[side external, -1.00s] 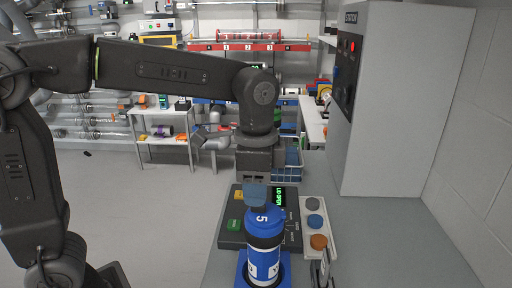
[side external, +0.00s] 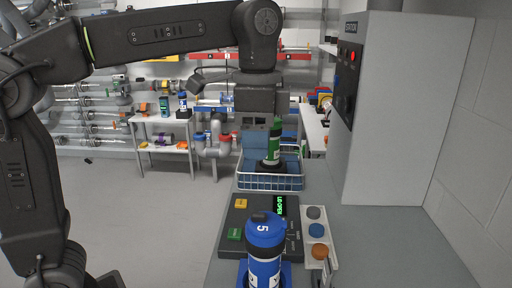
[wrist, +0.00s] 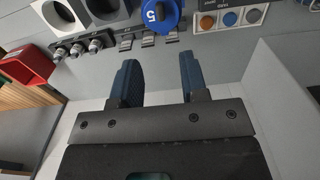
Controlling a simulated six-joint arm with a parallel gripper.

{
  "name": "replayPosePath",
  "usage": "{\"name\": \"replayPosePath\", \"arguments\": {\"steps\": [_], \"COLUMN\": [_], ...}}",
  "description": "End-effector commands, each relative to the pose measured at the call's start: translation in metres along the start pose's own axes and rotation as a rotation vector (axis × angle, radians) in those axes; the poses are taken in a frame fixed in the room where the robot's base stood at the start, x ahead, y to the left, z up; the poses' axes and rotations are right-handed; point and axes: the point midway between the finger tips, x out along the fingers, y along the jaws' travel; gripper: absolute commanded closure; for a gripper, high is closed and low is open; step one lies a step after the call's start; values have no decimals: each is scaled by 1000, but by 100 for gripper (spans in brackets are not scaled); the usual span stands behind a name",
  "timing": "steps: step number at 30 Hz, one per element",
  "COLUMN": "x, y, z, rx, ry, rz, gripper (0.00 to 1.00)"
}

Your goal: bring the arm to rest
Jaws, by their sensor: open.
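My gripper (side external: 256,145) is raised above and behind the blue-capped canister (side external: 264,262) in the side view, clear of it. In the wrist view its two blue fingers (wrist: 160,80) are spread, with nothing between them. The canister is marked 5 and stands upright in a blue holder at the front of the bench. Its blue cap also shows at the top edge of the wrist view (wrist: 160,14). My arm is stretched out above the bench.
A wire basket (side external: 270,182) stands behind the control panel (side external: 240,219), with a green canister (side external: 273,145) in it. A row of round buttons (side external: 317,230) lies right of the panel. A tall grey cabinet (side external: 405,110) stands at the right. A red box (wrist: 28,66) shows in the wrist view.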

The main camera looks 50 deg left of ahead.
Motion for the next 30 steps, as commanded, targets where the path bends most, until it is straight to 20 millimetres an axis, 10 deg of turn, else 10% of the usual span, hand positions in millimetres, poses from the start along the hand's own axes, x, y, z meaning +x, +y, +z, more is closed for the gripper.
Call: {"name": "replayPosePath", "arguments": {"steps": [11,21,30], "x": [15,90,131], "y": [0,14,23], "z": [41,127,154], "rx": [-176,-615,-782], "ry": [95,356,466], "rz": [-52,-163,-197], "gripper": [60,60,60]}}
